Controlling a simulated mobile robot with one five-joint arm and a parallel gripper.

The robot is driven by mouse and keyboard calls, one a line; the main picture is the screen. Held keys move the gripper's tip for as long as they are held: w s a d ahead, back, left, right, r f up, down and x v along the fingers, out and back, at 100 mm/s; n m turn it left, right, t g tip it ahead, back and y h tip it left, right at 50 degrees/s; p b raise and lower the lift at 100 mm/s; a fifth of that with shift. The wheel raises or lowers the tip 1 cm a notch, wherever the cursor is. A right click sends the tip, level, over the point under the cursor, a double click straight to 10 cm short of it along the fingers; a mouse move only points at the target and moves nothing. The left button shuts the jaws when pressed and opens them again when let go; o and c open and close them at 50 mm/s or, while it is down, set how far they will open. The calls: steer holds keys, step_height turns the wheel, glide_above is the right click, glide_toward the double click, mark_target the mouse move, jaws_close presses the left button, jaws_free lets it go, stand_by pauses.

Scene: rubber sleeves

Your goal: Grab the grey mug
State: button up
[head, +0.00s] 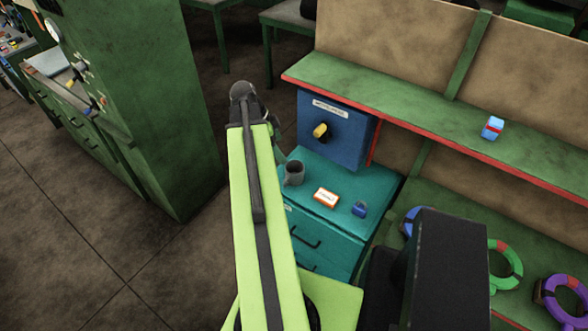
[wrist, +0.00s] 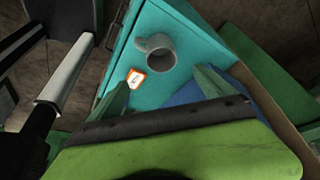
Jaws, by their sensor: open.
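The grey mug (head: 293,173) stands upright on the teal cabinet top (head: 340,178), near its left edge. In the wrist view the mug (wrist: 158,51) shows from above, with its handle toward the left. My gripper (wrist: 161,78) is open and empty. Its two green fingers are spread wide, with the mug beyond the gap between them and apart from both. In the head view my arm hides most of the gripper, and only a bit of it shows above and left of the mug.
A white and orange box (head: 326,198) and a small blue object (head: 359,209) lie right of the mug. A blue box with a yellow knob (head: 335,130) stands behind. A green shelf (head: 420,105) with a red edge runs above to the right. Open floor (head: 160,265) lies left.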

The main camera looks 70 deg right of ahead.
steer(key=b, duration=1.1)
glide_toward(292, 166)
steer(key=s+f, duration=0.1)
steer(key=s+a+f, duration=0.1)
steer(key=f, duration=0.1)
steer(key=s+a+f, duration=0.1)
steer(key=s, duration=0.1)
steer(key=shift+f, duration=0.25)
steer(key=shift+s+d+f+b, duration=0.2)
steer(key=shift+s+f+b, duration=0.05)
steer(key=shift+f+b, duration=0.05)
